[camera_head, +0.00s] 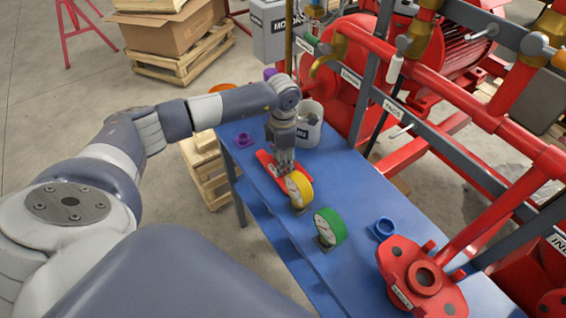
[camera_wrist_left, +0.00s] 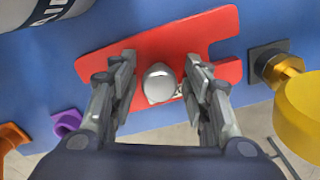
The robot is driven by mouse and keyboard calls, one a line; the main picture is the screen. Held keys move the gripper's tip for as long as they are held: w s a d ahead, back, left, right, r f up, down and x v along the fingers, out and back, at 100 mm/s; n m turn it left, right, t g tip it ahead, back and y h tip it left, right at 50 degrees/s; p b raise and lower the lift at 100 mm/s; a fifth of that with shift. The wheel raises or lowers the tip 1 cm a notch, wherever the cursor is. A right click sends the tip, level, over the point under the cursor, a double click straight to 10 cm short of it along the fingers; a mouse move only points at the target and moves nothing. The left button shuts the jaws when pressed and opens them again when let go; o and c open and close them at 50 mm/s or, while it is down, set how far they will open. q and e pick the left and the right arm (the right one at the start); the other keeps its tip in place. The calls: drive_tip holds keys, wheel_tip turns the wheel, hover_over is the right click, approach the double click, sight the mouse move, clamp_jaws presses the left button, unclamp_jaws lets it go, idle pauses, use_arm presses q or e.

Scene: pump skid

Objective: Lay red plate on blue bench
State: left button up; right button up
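The red plate (camera_head: 266,164) is a flat piece with a notched end, at the left part of the blue bench (camera_head: 372,209). It appears to lie flat on the bench top, near its front edge. The plate (camera_wrist_left: 200,36) also shows in the left wrist view, with a round silver knob (camera_wrist_left: 159,83) standing on it. My left gripper (camera_head: 286,170) is right over the plate. In the left wrist view its two fingers (camera_wrist_left: 162,88) stand on either side of the knob, with a small gap at each side. My right gripper is not in view.
A yellow gauge (camera_head: 299,188) stands close to the right of the plate, then a green gauge (camera_head: 329,227). A grey-white canister (camera_head: 309,125) is behind my gripper. A purple ring (camera_head: 243,139), a blue ring (camera_head: 383,229) and a red flange piece (camera_head: 420,280) are also on the bench. Red pipes run behind.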

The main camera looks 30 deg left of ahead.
use_arm(q)
clamp_jaws()
drive_tip(key=shift+r, duration=0.1)
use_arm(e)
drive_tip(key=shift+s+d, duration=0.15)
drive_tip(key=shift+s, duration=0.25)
use_arm(q)
drive_tip(key=shift+w, duration=0.1)
drive_tip(key=shift+a+r+b, duration=0.1)
drive_tip(key=shift+r+b, duration=0.2)
drive_tip(key=shift+r, duration=0.1)
drive_tip(key=shift+s+a+r+b, duration=0.1)
drive_tip(key=shift+s+r+b, duration=0.15)
drive_tip(key=shift+r+b, duration=0.25)
drive_tip(key=shift+s+a+r+b, duration=0.1)
drive_tip(key=shift+s+r+b, duration=0.15)
drive_tip(key=shift+r, duration=0.45)
drive_tip(key=s+a+b, duration=0.2)
drive_tip(key=s+a, duration=0.1)
drive_tip(key=s, duration=0.5)
drive_tip(key=s+a+b, duration=0.2)
drive_tip(key=s+a, duration=0.1)
drive_tip(key=s, duration=0.4)
drive_tip(key=shift+s+a+b, duration=0.2)
drive_tip(key=shift+s+b, duration=0.15)
drive_tip(key=shift+b, duration=0.05)
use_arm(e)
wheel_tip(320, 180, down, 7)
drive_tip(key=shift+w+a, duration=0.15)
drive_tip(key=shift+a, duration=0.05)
